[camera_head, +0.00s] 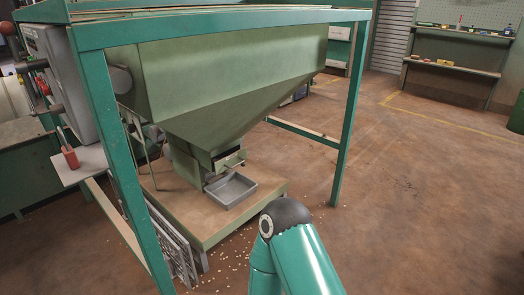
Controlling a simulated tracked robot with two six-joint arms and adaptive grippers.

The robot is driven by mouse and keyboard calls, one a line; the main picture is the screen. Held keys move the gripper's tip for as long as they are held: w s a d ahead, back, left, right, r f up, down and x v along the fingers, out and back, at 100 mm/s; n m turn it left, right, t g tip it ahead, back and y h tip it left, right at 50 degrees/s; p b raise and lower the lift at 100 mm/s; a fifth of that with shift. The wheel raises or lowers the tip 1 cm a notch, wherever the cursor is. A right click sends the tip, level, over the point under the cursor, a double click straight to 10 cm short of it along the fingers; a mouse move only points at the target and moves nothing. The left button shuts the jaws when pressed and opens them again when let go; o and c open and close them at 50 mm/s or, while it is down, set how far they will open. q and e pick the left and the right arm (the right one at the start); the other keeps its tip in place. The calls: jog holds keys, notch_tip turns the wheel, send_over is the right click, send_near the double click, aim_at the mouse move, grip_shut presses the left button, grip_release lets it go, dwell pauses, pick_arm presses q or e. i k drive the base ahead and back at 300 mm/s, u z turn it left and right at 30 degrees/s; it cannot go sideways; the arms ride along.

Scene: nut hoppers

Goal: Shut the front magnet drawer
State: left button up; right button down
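The front magnet drawer (231,161) appears at the outlet neck under the green hopper (230,80). A small front piece seems to stick out toward the right of the neck, but it is too small to tell how far it is open. A grey metal tray (231,190) rests on the wooden platform just below it. A teal arm link of mine with a dark round joint rises at the bottom middle, apart from the hopper. Neither of my grippers is in view.
A teal frame post (345,115) stands right of the hopper, another (112,150) to its left. The wooden platform (180,205) lies low, with nuts scattered on the floor before it. A red-handled tool (70,157) sits on a grey shelf. Floor at right is clear.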

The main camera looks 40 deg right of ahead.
aim_at(231, 158)
jog(key=z, duration=0.1)
jog(key=i, duration=0.2)
jog(key=z, duration=2.35)
jog(key=i, duration=2.8)
jog(key=u, duration=2.6)
